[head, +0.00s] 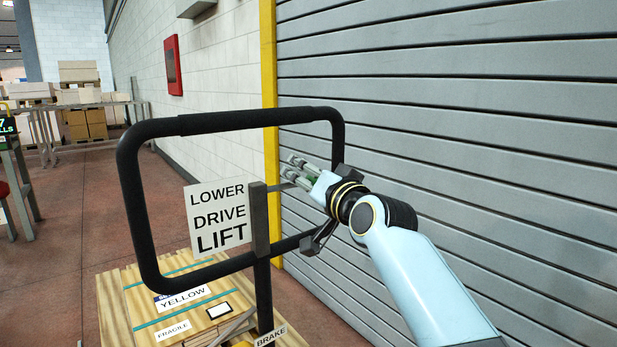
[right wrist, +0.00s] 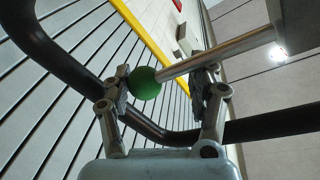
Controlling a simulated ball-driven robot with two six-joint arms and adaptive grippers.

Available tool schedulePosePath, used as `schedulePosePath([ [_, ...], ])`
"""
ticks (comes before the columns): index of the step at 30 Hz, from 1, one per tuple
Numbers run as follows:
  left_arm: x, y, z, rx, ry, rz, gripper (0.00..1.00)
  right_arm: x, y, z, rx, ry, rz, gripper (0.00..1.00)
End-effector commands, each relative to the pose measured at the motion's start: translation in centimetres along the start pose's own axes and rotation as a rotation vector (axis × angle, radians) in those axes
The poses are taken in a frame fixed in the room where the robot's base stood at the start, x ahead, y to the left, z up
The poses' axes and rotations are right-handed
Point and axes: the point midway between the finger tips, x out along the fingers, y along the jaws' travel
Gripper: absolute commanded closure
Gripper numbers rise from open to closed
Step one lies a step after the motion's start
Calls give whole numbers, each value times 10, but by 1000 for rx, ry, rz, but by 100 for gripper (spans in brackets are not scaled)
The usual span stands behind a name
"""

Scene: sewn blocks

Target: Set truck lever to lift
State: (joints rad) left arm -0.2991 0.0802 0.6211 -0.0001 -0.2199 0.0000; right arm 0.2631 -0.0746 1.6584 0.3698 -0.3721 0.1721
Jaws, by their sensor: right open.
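The truck's black loop handle (head: 228,122) stands ahead of me, with a dark upright post (head: 260,225) in it. A white sign (head: 217,215) beside the post reads LOWER, DRIVE, LIFT from top to bottom. The lever (head: 278,187) is a thin metal rod sticking out to the right of the post, about level. In the right wrist view the lever rod (right wrist: 215,56) ends in a green ball knob (right wrist: 145,82). My right gripper (head: 292,171) is open at the lever's end. In the right wrist view the knob lies between its fingers (right wrist: 163,82), closer to the left one. My left gripper is out of view.
A wooden crate (head: 125,300) with YELLOW and FRAGILE labels sits behind the handle. A BRAKE label (head: 271,336) is low on the truck. A grey slatted shutter (head: 480,110) stands close on the right. Open floor (head: 70,230) lies to the left.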

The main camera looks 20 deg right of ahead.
Motion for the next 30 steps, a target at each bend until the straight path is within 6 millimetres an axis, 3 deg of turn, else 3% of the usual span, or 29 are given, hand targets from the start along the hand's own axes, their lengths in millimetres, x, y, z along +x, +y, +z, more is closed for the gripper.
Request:
schedulePosePath([
  [2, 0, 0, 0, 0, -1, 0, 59, 0, 0, 0, -1, -1, 1, 54],
  [12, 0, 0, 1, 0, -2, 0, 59, 0, 2, 3, -2, -7, 3, 98],
  [25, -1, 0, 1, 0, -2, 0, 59, -1, 4, 8, 2, -18, 9, 100],
  [30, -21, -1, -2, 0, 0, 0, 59, -2, 9, 18, 157, -46, 28, 100],
])
